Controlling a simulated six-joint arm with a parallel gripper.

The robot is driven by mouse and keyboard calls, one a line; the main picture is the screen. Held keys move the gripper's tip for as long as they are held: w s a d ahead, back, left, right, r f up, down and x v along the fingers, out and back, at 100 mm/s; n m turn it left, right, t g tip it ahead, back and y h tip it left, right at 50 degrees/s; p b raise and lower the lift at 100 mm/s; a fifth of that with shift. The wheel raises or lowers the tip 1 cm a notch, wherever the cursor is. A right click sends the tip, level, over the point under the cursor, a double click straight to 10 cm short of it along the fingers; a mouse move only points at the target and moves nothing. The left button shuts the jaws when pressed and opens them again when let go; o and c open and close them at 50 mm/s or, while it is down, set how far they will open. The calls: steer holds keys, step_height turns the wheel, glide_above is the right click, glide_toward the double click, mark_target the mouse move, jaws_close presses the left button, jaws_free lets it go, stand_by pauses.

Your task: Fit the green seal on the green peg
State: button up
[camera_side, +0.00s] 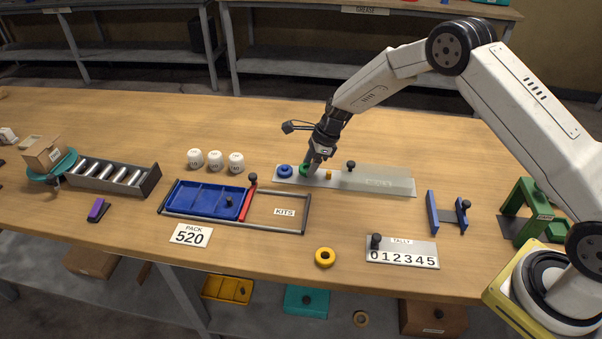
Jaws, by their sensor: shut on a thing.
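My gripper (314,160) points down at the grey plate (388,182) and is shut on the green seal (304,170). The seal is low, at or just above the plate, between a blue seal (285,171) and a small yellow peg (328,175). The green peg is not visible; the seal and my fingers cover that part of the plate. I cannot tell whether the seal is around the peg or only over it.
A yellow ring (325,257) lies near the table's front edge. A dark knob (351,165) stands on the plate to the right of my gripper. Several white drums (215,160) and a KITS frame (308,214) with a blue tray (203,200) are left. Bare wood lies behind the plate.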

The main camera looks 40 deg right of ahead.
steer(key=shift+f, duration=0.7)
stand_by(1.1)
steer(key=o, duration=1.3)
steer(key=shift+r, duration=0.25)
steer(key=shift+r, duration=2.55)
steer(key=shift+r, duration=0.1)
